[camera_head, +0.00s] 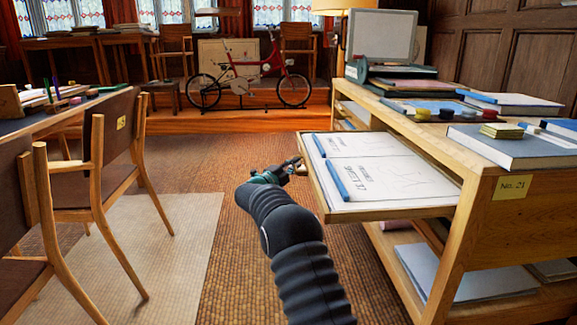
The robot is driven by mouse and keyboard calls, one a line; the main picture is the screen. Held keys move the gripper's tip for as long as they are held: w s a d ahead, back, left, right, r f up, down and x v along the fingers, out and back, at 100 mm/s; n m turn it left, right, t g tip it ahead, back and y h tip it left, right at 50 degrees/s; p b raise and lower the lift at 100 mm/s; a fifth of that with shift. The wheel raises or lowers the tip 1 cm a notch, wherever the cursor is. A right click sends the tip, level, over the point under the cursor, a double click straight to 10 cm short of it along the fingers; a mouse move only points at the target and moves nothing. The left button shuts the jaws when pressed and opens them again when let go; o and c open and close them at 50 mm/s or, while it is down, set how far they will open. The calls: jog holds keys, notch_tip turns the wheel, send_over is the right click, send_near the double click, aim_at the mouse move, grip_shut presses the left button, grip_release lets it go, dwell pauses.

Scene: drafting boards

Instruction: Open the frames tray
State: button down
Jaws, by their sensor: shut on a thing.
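The frames tray (395,212) is a shallow wooden tray that sticks out to the left from the wooden cabinet (468,215). White sheets with drawings and printed words lie in it, along with two blue rods (337,181) near its left side. My gripper (293,166) is at the tray's left front edge, near the far corner, and is shut on that edge or a handle there. The exact grip is small and partly hidden by my dark arm.
Wooden chairs (100,170) and a desk stand at the left. A red bicycle (250,75) stands at the back. The floor between chairs and cabinet is clear.

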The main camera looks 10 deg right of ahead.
jog(key=shift+w+a+r, duration=0.15)
jog(key=shift+r, duration=0.05)
jog(key=c, duration=1.2)
grip_release()
jog(key=shift+a+f, duration=0.1)
jog(key=v, duration=1.2)
